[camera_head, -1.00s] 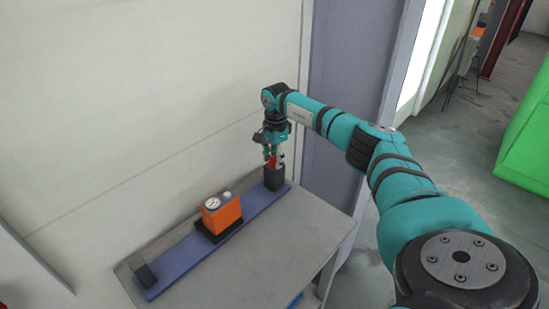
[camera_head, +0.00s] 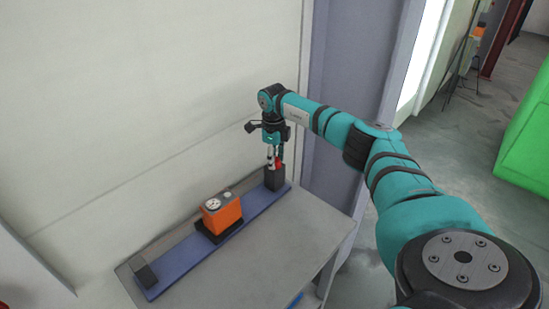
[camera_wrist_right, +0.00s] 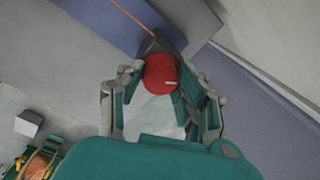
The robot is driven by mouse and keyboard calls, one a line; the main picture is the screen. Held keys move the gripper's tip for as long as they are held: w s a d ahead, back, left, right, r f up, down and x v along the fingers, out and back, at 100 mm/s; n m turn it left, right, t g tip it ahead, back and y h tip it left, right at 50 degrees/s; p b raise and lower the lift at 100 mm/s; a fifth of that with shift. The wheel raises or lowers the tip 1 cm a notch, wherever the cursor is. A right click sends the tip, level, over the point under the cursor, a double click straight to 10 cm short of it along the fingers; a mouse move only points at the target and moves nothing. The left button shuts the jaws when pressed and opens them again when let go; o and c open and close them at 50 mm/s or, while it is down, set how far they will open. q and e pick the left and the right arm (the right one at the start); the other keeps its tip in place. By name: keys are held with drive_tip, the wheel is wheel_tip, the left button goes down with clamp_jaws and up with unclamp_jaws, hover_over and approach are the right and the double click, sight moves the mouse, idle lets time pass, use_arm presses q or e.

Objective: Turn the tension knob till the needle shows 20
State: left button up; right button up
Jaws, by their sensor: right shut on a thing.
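The red tension knob (camera_wrist_right: 160,76) has a white mark pointing right in the right wrist view; it sits on a dark post (camera_head: 273,180) at the far right end of the blue bar. My right gripper (camera_head: 274,162) points down over the post and is shut on the knob, a finger on each side of it. The orange gauge box (camera_head: 222,218) stands mid-bar with a round white dial (camera_head: 212,204) on top. The needle is too small to read. My left gripper is in neither view.
The blue bar (camera_head: 178,259) lies along a grey table (camera_head: 290,235) against a pale wall. A small dark block (camera_head: 145,276) stands at its left end. A thin copper-coloured wire (camera_wrist_right: 133,17) shows in the wrist view. The table's front part is clear.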

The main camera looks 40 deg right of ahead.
drive_tip(key=m, duration=0.6)
drive_tip(key=shift+w+r+p, duration=0.1)
drive_tip(key=shift+p, duration=0.3)
drive_tip(key=m+p, duration=0.1)
drive_tip(key=m, duration=0.5)
drive_tip(key=shift+m, duration=0.4)
drive_tip(key=m+p, duration=0.1)
drive_tip(key=m, duration=0.4)
drive_tip(key=shift+r+g+p, duration=0.1)
drive_tip(key=shift+g+p, duration=0.2)
drive_tip(key=m+p, duration=0.2)
drive_tip(key=m, duration=0.4)
drive_tip(key=shift+w+d+m, duration=0.1)
drive_tip(key=shift+m, duration=0.3)
drive_tip(key=o, duration=1.1)
drive_tip(key=shift+o, duration=0.2)
wheel_tip(320, 180, up, 12)
drive_tip(key=shift+w, duration=0.2)
